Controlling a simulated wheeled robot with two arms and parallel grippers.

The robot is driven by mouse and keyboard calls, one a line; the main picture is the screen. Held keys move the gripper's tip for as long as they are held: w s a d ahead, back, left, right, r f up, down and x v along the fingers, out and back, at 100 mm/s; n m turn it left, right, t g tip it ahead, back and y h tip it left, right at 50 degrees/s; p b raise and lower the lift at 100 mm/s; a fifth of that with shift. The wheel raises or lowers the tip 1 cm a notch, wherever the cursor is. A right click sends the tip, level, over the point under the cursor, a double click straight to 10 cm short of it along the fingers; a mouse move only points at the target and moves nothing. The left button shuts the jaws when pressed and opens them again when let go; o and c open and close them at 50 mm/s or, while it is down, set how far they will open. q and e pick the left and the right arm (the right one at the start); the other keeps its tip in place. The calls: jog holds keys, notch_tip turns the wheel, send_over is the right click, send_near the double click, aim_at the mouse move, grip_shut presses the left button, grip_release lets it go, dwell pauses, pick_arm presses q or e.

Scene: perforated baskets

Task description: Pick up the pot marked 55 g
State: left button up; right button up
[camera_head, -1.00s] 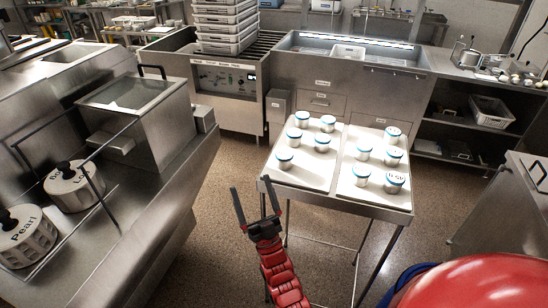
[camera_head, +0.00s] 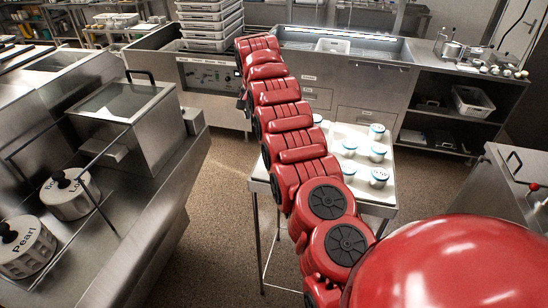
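Several small metal pots with blue-rimmed white lids stand on the white top of a steel table (camera_head: 380,195). The front right pot (camera_head: 379,177) has dark marking on its lid, too small to read surely. Other visible pots include one at the back right (camera_head: 376,131), one in the middle right (camera_head: 377,152) and one at the front left of these (camera_head: 348,169). I cannot tell which is marked 55 g. My red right arm crosses in front of the table and hides its left part with the pots there. The fingers of my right gripper do not show. My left gripper is out of view.
A steel counter on the left carries lidded containers, one marked Pearl (camera_head: 26,250). Stacked grey trays (camera_head: 210,25) stand at the back. A steel cabinet with a sink (camera_head: 345,50) is behind the table. Open floor (camera_head: 215,220) lies between counter and table.

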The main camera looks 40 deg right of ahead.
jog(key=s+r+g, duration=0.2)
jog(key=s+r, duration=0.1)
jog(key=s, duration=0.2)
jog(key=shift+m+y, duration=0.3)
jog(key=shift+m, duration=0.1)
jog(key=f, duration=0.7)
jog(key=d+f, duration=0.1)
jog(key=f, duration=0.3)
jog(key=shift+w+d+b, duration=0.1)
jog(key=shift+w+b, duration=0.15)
jog(key=shift+b, duration=0.15)
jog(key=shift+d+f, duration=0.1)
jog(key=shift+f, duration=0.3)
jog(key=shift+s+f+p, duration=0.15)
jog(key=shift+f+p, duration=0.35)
jog(key=shift+p, duration=0.25)
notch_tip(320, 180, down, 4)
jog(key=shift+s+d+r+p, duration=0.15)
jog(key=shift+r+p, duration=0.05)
jog(key=shift+p, duration=0.75)
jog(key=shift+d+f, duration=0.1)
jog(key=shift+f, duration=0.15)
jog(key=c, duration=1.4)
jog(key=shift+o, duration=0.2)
